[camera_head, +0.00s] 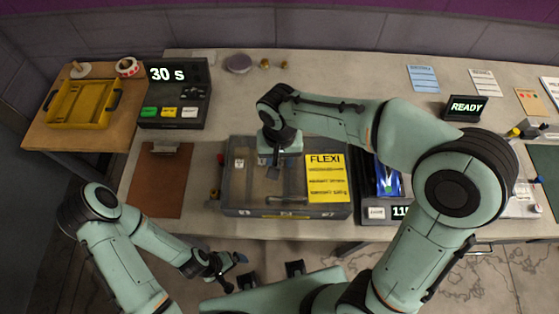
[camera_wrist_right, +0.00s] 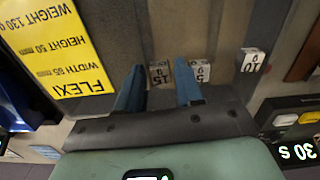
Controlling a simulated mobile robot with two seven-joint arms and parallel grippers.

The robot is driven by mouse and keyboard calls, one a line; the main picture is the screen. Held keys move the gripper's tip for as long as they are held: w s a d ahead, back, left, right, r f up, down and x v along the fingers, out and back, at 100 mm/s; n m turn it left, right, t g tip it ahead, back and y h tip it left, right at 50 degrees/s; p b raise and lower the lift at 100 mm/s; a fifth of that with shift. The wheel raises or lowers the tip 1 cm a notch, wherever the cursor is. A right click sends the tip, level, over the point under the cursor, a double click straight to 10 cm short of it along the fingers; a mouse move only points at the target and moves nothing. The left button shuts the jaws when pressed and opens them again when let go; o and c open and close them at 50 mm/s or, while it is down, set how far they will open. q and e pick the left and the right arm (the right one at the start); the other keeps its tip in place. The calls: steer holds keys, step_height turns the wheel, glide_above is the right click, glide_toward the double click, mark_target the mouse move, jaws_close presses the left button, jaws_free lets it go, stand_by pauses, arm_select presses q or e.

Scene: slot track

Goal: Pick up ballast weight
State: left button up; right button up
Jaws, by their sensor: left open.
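Small grey ballast weights with white number labels stand in the grey tray (camera_head: 245,190). In the right wrist view I see the weights marked 15 (camera_wrist_right: 158,75), 5 (camera_wrist_right: 203,71) and 10 (camera_wrist_right: 252,60). The 10 weight also shows at the tray's left in the head view (camera_head: 239,163). My right gripper (camera_wrist_right: 160,88) is open over the tray, its blue fingers apart. The 15 weight appears between the fingertips; contact cannot be told. The right finger partly covers the 5 weight. In the head view my right gripper (camera_head: 273,168) hides the weights beneath it. My left gripper (camera_head: 228,268) is open and empty in front of the table.
A yellow FLEXI card (camera_head: 326,178) lies at the tray's right. A timer box (camera_head: 174,95) reading 30 s and a brown clipboard (camera_head: 158,185) are left of the tray. A scale (camera_head: 376,213) sits at its right. The table behind the tray is mostly clear.

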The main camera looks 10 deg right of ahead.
mark_target(280, 163)
steer(key=shift+f, duration=0.15)
jaws_close()
arm_select(q)
steer(key=shift+w+r+p, duration=0.45)
steer(key=shift+r+p, duration=0.15)
steer(key=shift+r, duration=0.15)
arm_select(e)
step_height(280, 163, up, 10)
